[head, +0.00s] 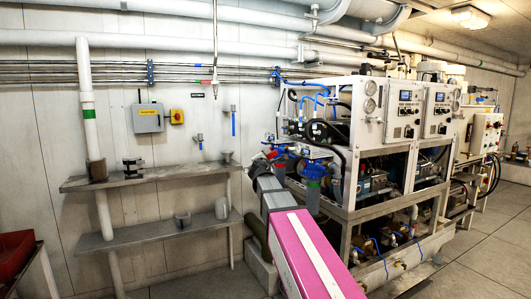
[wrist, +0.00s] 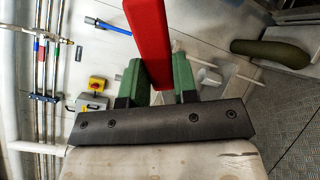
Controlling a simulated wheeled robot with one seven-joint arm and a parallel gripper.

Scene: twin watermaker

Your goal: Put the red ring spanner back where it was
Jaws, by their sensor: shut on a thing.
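The red ring spanner (wrist: 150,40) is between the green fingers of my gripper (wrist: 160,88) in the wrist view. Its flat red shank sticks up past the fingers and leaves the picture at the top; its ring end is not visible. In the head view a small bit of red (head: 270,154) shows at the end of my arm, in front of the blue valves, and my gripper is hard to make out there. I cannot tell which spot belongs to the spanner.
A wall shelf (head: 150,176) carries a black clamp-like item (head: 132,166) and a grey cup (head: 227,155). A lower shelf (head: 160,233) holds more cups. The watermaker frame (head: 350,210) stands close on the right. A dark green cylinder (wrist: 270,52) lies low. Floor at right is clear.

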